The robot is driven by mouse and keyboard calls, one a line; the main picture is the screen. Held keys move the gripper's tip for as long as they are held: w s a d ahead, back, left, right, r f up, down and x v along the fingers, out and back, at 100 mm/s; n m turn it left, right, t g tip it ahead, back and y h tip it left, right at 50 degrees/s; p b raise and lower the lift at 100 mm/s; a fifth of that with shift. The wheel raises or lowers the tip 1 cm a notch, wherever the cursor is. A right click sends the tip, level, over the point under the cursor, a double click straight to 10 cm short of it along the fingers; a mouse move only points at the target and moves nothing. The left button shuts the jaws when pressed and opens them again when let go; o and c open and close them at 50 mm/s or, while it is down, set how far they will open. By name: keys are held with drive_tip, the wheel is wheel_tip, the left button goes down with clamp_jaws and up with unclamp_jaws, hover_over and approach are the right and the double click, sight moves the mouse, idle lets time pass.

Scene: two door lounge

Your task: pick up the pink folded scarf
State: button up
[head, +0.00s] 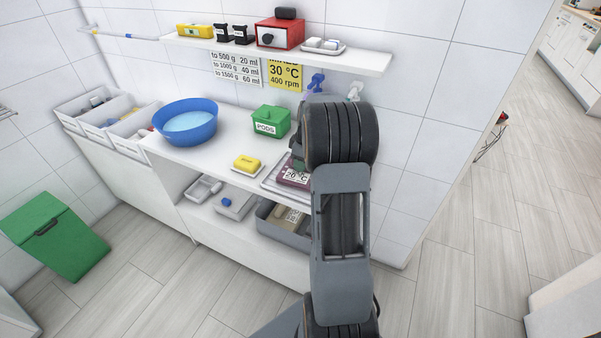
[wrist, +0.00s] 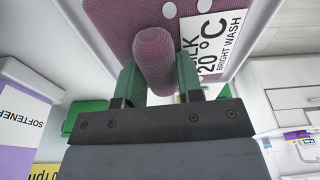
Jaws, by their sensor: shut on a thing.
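The pink folded scarf (head: 294,178) is a mauve-pink knitted bundle with a white care label reading 20°C. In the head view it is at the tray (head: 271,186) on the right part of the counter, partly hidden by my arm. In the wrist view the scarf (wrist: 110,22) fills the top, and a rounded ridge of it stands between the two green fingers of my gripper (wrist: 157,76). My gripper is shut on this ridge. I cannot tell whether the scarf still touches the tray.
A yellow block (head: 247,163), a green pods box (head: 270,121) and a blue basin (head: 186,122) stand left of the scarf. A loaded wall shelf (head: 350,58) hangs above. Below are grey bins (head: 270,227). Open floor (head: 450,230) lies right.

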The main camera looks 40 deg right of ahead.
drive_tip(key=shift+c, duration=1.3)
drive_tip(key=shift+r, duration=0.1)
